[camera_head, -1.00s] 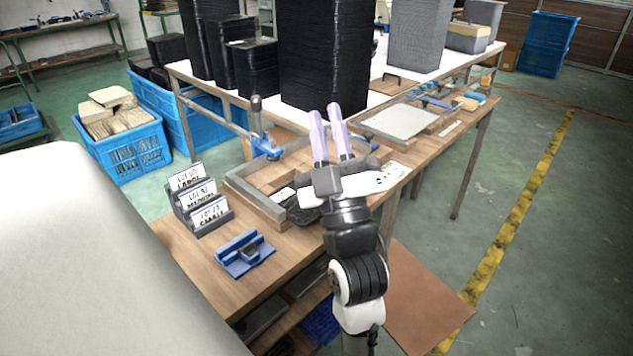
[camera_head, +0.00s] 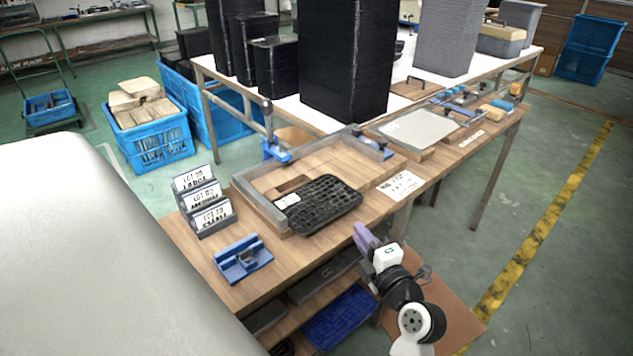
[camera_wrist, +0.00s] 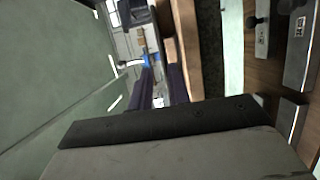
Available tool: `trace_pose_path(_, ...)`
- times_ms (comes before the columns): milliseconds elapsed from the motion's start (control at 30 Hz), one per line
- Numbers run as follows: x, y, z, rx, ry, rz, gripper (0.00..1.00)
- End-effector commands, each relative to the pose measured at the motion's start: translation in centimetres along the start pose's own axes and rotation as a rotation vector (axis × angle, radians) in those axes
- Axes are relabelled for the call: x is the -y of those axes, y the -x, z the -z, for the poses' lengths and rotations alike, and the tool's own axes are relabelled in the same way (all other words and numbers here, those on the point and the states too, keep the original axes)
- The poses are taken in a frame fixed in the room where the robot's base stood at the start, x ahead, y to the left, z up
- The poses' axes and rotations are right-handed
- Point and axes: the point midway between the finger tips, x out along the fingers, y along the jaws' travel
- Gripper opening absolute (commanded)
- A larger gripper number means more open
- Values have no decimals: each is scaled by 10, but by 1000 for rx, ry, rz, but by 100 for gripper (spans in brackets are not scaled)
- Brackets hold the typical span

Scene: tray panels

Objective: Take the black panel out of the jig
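The black panel (camera_head: 322,204) is a dark ribbed, grid-like tray piece. In the head view it lies at the front of the jig (camera_head: 258,204), a grey-railed frame with a wooden bed. Its near edge reaches toward the table's front; I cannot tell whether it sits flat in the jig or partly over its edge. My gripper (camera_head: 363,238) has purple fingers and is off the table's front edge, to the right of and below the panel, apart from it. In the wrist view the fingers (camera_wrist: 161,84) stand apart with nothing between them.
A card holder (camera_head: 203,203) and a blue fixture (camera_head: 243,259) are to the left. A paper label (camera_head: 400,185) lies right of the panel. Tall black stacks (camera_head: 345,60) stand behind. Shelves with a blue tray (camera_head: 340,318) are below.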

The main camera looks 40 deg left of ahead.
Motion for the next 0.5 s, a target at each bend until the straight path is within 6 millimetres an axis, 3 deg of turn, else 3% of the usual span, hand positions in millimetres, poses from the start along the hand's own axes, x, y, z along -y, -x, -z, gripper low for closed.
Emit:
trace_pose_path(100, -3, -22, 1, -3, 0, 0, 18)
trace_pose_path(367, -2, -43, 0, -1, -1, 0, 18)
trace_pose_path(500, -3, -62, -2, -2, -2, 0, 18)
